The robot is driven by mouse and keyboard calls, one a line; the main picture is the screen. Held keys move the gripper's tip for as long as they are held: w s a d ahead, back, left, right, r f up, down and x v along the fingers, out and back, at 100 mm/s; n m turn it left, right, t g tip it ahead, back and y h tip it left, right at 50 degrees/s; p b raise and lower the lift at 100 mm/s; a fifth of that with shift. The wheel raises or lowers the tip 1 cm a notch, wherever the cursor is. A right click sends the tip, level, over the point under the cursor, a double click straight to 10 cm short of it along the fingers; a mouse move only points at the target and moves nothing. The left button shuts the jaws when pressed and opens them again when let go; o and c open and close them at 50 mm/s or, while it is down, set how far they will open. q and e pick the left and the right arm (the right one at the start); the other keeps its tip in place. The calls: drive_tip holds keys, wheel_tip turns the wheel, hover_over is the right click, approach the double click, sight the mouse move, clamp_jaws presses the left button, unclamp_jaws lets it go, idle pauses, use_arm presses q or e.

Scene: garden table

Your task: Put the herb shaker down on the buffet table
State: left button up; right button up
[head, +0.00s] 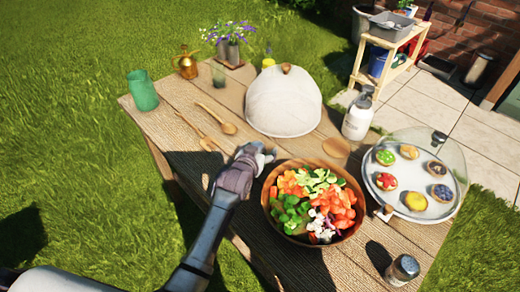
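A small shaker (402,270) with a dark metal cap and a clear lower body, which looks like the herb shaker, stands upright near the front right edge of the wooden table (185,140). No gripper touches it. My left gripper (262,157) is over the middle of the table, just behind and left of the salad bowl, well away from the shaker. My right gripper is not in view.
A wooden bowl of chopped vegetables (272,212) fills the front middle. A tray of tarts (425,213) under a clear cover stands right. Behind are a white dome (284,103), white bottle (357,120), wooden spoons (222,120) and green cup (143,92). The front strip beside the shaker is clear.

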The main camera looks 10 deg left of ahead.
use_arm(q)
drive_tip(key=shift+r, duration=0.1)
drive_tip(key=shift+s+r, duration=0.1)
drive_tip(key=shift+r, duration=0.05)
drive_tip(key=v, duration=1.1)
drive_tip(key=shift+s+r, duration=0.15)
drive_tip(key=shift+s, duration=0.2)
